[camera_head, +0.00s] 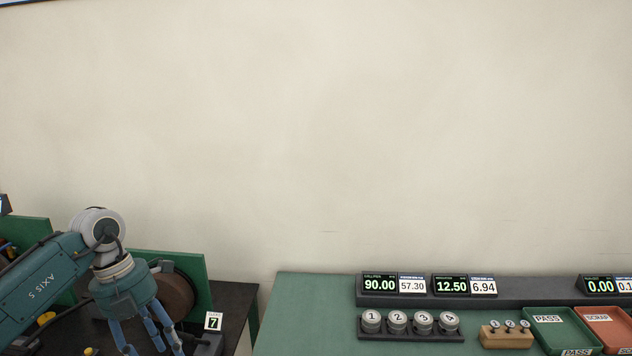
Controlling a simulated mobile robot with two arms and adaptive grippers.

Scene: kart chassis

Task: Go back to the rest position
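My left arm comes in from the lower left. My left gripper (150,346) points down in front of a dark bench (232,296), with its blue fingers spread apart. No object shows between the fingers; their tips are close to the bottom edge of the picture. My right gripper is not in view.
Behind the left gripper stand a green panel (190,267) and a brown disc (176,297), with a "7" tag (213,321) beside them. A green table (300,310) at right holds readouts (450,286), numbered weights (398,320), a wooden block (507,340), a PASS tray (540,330) and a SCRAP tray (620,322).

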